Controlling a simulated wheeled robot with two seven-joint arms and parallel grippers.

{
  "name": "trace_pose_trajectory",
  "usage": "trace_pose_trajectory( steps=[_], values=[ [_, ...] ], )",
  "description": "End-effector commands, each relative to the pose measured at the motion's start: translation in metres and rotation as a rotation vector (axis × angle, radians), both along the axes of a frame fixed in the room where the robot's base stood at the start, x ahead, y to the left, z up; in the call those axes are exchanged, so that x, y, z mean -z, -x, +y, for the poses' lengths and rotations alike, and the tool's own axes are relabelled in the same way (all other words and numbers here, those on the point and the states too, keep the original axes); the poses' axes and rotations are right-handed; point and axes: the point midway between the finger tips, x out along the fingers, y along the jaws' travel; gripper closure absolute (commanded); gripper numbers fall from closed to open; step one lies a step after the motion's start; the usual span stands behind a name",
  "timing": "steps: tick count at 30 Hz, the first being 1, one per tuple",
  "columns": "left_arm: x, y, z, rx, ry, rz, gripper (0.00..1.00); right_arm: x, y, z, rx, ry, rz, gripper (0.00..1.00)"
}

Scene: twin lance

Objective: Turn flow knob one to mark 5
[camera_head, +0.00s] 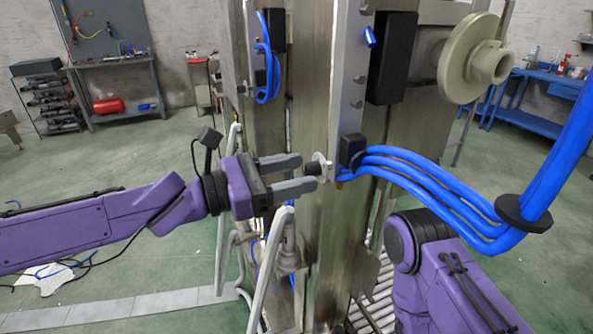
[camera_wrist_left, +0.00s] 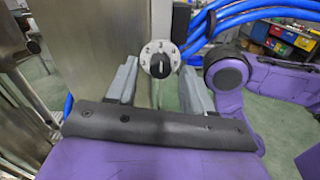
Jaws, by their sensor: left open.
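Flow knob one is a small black knob (camera_wrist_left: 160,67) on a round pale dial (camera_wrist_left: 159,49) with printed numbers. A light pointer line on the knob seems to point up, near the 3. In the head view the knob (camera_head: 313,169) sticks out from the metal column. My left gripper (camera_head: 308,168) is open, its two grey fingers on either side of the knob's line; I cannot tell whether they touch it. My right gripper is out of view.
Thick blue hoses (camera_head: 440,185) run right from a black block (camera_head: 352,150) close to the knob. A beige wheel (camera_head: 474,58) sits at upper right. My right arm (camera_head: 440,270) is at lower right. White bent tubes (camera_head: 270,265) stand below my left gripper.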

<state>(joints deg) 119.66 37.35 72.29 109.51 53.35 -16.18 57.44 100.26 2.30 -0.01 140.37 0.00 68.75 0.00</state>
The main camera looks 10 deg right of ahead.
Motion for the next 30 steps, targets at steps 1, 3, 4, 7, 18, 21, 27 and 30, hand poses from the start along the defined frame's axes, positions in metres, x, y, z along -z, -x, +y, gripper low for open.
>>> trace_pose_trajectory(
  steps=[1, 3, 4, 7, 18, 21, 27, 30],
  values=[
    [0.0003, -0.0005, -0.0048, 0.001, -0.001, 0.001, 0.48, -0.0009, 0.0000, 0.0001, 0.000, 0.000, 0.000, 0.57],
    [0.0003, -0.0017, -0.0079, -0.001, -0.001, 0.001, 0.48, -0.0009, 0.0000, 0.0001, 0.000, 0.000, 0.000, 0.57],
    [0.0003, -0.0017, -0.0087, -0.001, -0.001, 0.001, 0.48, -0.0009, 0.0000, 0.0001, 0.000, 0.000, 0.000, 0.57],
    [0.0004, -0.0017, -0.0092, -0.001, -0.001, 0.001, 0.48, -0.0008, 0.0000, 0.0000, 0.000, 0.000, 0.000, 0.57],
    [0.0006, -0.0016, -0.0088, -0.001, -0.001, 0.000, 1.00, -0.0008, -0.0001, 0.0001, 0.000, 0.000, 0.000, 0.57],
    [0.0008, -0.0016, -0.0088, -0.001, -0.002, -0.004, 1.00, -0.0003, -0.0001, 0.0001, 0.000, 0.000, 0.000, 0.57],
    [0.0017, -0.0016, -0.0086, -0.001, -0.011, -0.053, 1.00, 0.0038, -0.0001, 0.0000, 0.000, 0.000, 0.000, 0.57],
    [0.0022, -0.0016, -0.0086, 0.000, -0.021, -0.104, 1.00, 0.0077, -0.0001, 0.0000, 0.000, 0.000, 0.000, 0.57]
  ],
)
